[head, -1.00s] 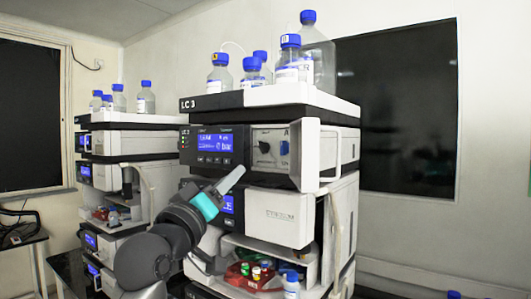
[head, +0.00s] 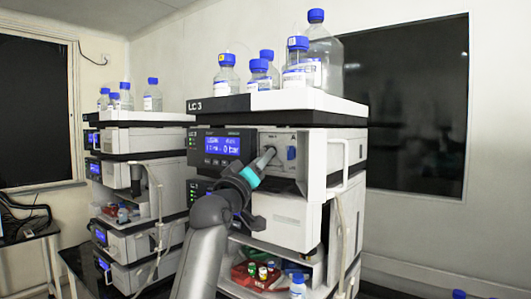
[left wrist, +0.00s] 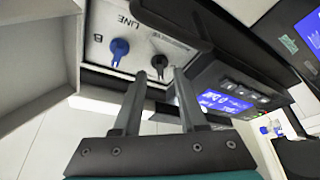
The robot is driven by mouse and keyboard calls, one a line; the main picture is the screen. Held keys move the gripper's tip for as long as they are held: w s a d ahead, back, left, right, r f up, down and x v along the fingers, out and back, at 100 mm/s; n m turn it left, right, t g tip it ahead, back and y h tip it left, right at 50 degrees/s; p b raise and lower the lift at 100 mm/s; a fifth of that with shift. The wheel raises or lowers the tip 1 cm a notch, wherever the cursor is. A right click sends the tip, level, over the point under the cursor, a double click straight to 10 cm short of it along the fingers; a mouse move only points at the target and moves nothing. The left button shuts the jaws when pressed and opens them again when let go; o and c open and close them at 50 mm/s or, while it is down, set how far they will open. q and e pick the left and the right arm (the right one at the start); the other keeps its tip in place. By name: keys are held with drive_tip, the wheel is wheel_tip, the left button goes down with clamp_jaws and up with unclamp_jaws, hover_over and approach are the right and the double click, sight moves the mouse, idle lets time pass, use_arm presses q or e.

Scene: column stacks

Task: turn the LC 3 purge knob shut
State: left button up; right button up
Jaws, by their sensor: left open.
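The LC 3 stack (head: 285,218) stands in the middle of the head view, with its name on the dark upper edge. Its pump panel carries a black knob (left wrist: 159,62) and a blue knob (left wrist: 119,48), the blue one beside the letter B and the word LINE. No purge label is readable. My left gripper (left wrist: 160,76) is open, its fingertips either side of the black knob's lower end; I cannot tell whether they touch it. In the head view the left gripper (head: 267,155) hides most of the black knob; the blue knob (head: 291,153) is clear. My right gripper is not in view.
An open white door (head: 316,165) sticks out right of the knobs. A lit blue display (head: 222,146) is to their left. Blue-capped bottles (head: 297,68) stand on top. A red tray with vials (head: 258,275) sits below. A second stack (head: 140,170) stands at left.

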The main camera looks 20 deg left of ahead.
use_arm(q)
drive_tip(key=shift+x, duration=1.25)
clamp_jaws()
